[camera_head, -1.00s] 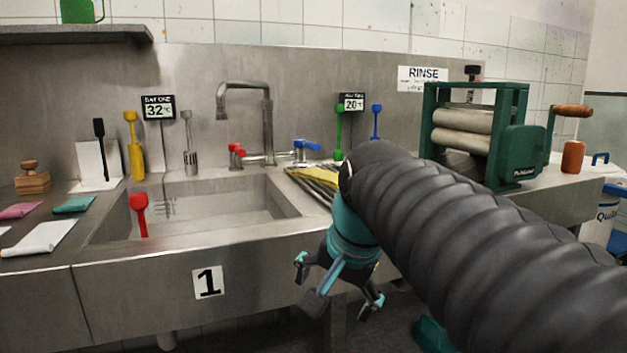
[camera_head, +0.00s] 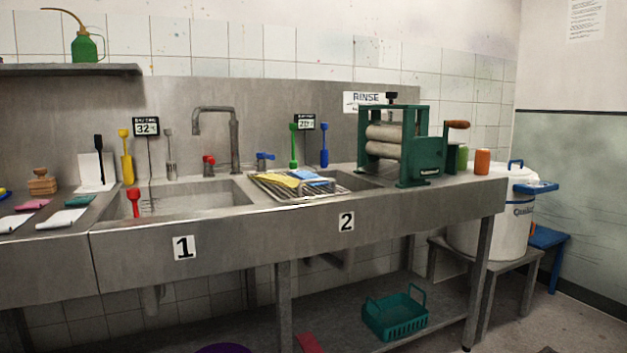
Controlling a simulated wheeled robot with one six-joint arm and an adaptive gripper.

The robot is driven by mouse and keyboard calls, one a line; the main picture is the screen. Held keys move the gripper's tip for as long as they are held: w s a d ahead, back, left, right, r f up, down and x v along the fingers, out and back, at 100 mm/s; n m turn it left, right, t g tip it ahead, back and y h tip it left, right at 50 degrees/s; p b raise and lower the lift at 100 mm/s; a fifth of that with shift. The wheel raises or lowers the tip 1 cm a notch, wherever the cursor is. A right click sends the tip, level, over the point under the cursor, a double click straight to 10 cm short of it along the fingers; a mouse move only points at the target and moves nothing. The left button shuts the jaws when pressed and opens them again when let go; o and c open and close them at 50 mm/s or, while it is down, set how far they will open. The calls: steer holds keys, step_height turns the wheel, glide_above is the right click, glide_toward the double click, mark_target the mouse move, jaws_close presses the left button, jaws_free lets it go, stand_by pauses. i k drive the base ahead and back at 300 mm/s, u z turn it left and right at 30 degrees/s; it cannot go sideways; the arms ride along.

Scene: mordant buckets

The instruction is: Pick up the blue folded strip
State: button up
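A light blue folded strip (camera_head: 312,176) lies on a wire rack (camera_head: 331,191) over the sink marked 2. A yellow folded strip (camera_head: 281,180) lies on the same rack, just left of the blue one. The two look close together, and I cannot tell whether they touch. My gripper and arm are out of view.
A green roller mangle (camera_head: 402,150) stands right of the rack. The tap (camera_head: 234,140), blue handle (camera_head: 265,156) and upright green (camera_head: 293,150) and blue (camera_head: 324,147) tools stand behind and left. A teal basket (camera_head: 395,318) sits on the shelf below.

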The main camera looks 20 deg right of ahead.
mark_target(300, 175)
steer(key=z, duration=0.35)
steer(key=i, duration=1.1)
steer(key=z, duration=0.15)
